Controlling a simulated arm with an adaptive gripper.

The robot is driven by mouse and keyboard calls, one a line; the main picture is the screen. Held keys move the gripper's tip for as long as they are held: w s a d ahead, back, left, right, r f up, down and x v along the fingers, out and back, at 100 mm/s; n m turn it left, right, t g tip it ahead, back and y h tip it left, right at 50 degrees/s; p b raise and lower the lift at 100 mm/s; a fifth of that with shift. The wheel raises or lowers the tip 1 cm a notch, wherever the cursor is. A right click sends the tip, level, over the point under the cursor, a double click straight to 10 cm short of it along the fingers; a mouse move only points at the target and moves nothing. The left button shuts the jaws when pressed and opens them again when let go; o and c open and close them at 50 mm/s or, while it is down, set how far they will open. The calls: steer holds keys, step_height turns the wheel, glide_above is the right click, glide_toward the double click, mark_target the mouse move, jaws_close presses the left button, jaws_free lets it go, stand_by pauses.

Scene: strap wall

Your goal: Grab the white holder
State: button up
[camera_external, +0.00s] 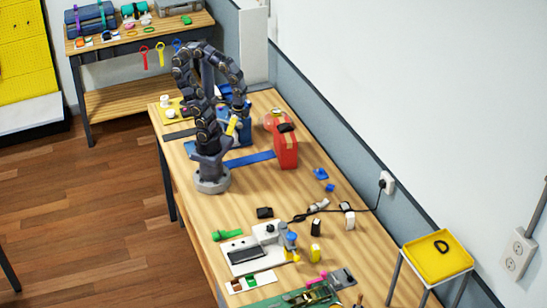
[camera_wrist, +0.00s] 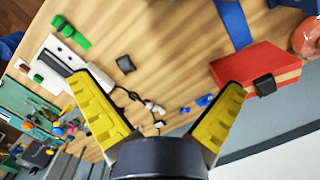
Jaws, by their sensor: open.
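A white flat stand (camera_external: 268,262) with a raised block and a dark panel lies on the front half of the bench; in the wrist view it shows at the left (camera_wrist: 49,51), partly behind a finger. A small white piece (camera_external: 349,218) stands near the black cable. I cannot tell for certain which one is the white holder. My gripper (camera_wrist: 158,82) is open and empty, with its yellow fingers spread wide. In the external view its yellow finger (camera_external: 231,126) shows beside my arm, above the back half of the bench, well apart from both white things.
A red case (camera_external: 285,148) stands near the wall, close to a blue strap (camera_external: 250,158). A green part (camera_external: 227,235) and a black block (camera_external: 264,212) lie near the white stand. A yellow tray (camera_external: 438,262) is at the right. Bare wood lies mid-bench.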

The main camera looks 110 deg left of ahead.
steer(key=shift+s+f, duration=0.2)
steer(key=shift+s, duration=0.6)
steer(key=c, duration=0.6)
